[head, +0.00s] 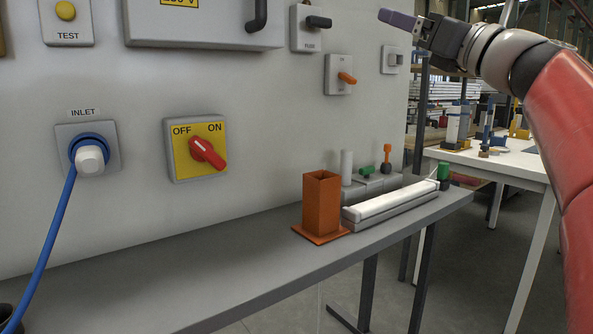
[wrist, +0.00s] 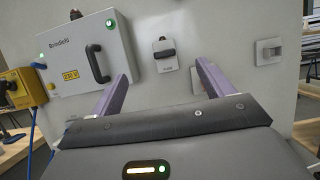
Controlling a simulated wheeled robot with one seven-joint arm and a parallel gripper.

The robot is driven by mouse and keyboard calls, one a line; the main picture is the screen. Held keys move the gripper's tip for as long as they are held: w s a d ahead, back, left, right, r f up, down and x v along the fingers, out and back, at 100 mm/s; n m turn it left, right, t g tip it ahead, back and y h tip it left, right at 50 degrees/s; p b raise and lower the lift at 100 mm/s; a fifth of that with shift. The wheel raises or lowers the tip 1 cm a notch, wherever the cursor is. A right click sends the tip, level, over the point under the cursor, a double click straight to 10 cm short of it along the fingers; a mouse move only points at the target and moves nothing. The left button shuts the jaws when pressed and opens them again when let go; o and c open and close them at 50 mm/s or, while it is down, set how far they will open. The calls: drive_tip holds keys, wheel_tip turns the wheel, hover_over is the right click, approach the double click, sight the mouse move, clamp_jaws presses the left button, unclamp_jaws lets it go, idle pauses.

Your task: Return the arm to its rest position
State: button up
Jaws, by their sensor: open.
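My gripper (head: 402,22) is at the top right of the head view, raised in front of the right part of the grey panel and well above the bench. In the wrist view its two purple fingers (wrist: 165,88) stand wide apart with nothing between them. My red arm runs down the right edge of the head view. The gripper touches nothing that I can see.
The panel carries a red OFF/ON switch (head: 208,152), a blue inlet plug (head: 90,157) with cable, and an orange-handled switch (head: 339,76). A grey bench (head: 240,262) below holds an orange square holder (head: 321,203) and a white bar (head: 390,204). A white table (head: 500,160) stands behind.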

drive_tip(key=s+a+f+n+g+h, duration=0.25)
drive_tip(key=f+n, duration=0.25)
drive_tip(key=f, duration=0.5)
drive_tip(key=s+a+f+n+g+h, duration=0.25)
drive_tip(key=s+f+n, duration=0.2)
drive_tip(key=f, duration=0.55)
drive_tip(key=s+a+f+n+g+h, duration=0.25)
drive_tip(key=f+n, duration=0.25)
drive_tip(key=f, duration=0.5)
drive_tip(key=s+d+f+n+g+h, duration=0.2)
drive_tip(key=s+f+n, duration=0.5)
drive_tip(key=f, duration=0.4)
drive_tip(key=s+d+f+n+g+h, duration=0.2)
drive_tip(key=s+f+n, duration=0.5)
drive_tip(key=f, duration=0.4)
drive_tip(key=shift+s+d+g+h, duration=0.2)
drive_tip(key=shift+s+g+h, duration=0.15)
drive_tip(key=shift+g+h, duration=0.35)
